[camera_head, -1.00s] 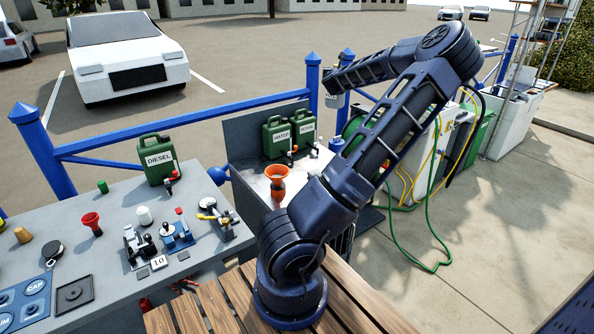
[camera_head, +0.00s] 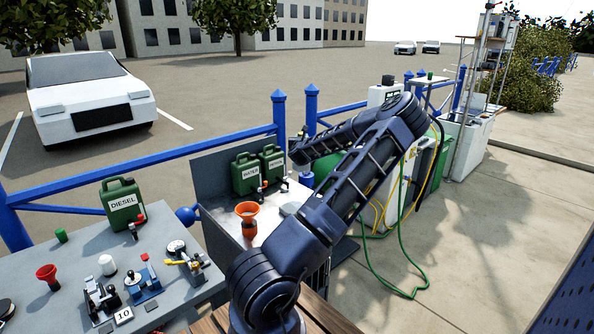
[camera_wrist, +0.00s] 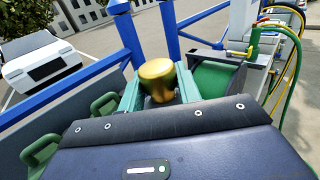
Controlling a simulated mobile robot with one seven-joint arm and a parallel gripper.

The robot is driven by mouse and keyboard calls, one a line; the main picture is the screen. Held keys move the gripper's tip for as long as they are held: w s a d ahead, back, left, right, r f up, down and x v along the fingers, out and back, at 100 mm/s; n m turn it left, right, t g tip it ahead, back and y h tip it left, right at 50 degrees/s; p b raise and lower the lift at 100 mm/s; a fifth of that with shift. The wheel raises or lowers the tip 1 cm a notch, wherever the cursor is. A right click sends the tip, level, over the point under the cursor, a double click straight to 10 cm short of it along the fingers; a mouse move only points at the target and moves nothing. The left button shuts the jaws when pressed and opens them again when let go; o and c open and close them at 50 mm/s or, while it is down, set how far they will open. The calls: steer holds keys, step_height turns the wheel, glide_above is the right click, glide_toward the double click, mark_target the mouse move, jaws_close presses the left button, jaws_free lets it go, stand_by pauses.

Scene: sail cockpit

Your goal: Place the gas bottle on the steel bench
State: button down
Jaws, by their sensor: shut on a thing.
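My gripper (camera_wrist: 160,88) shows two green fingers in the wrist view, shut on the gold-coloured top of the gas bottle (camera_wrist: 156,76). In the head view a small part of the bottle's blue body (camera_head: 306,179) shows below the end of my arm. My arm hides much of the rest, and I cannot tell whether the bottle's base touches anything. The steel bench (camera_head: 222,212) stands left of it, with a raised back panel. Green WATER (camera_head: 246,175) and PETROL (camera_head: 272,165) cans stand at its back.
An orange funnel (camera_head: 247,218) stands on the steel bench. The grey table (camera_head: 60,280) at left holds a DIESEL can (camera_head: 122,203) and several small fittings. A blue rail (camera_head: 150,158) runs behind. Green and yellow hoses (camera_head: 385,262) hang at right.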

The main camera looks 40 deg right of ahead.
step_height(320, 180, down, 14)
stand_by(0.7)
steer(key=shift+f, duration=0.1)
steer(key=c, duration=1)
jaws_free()
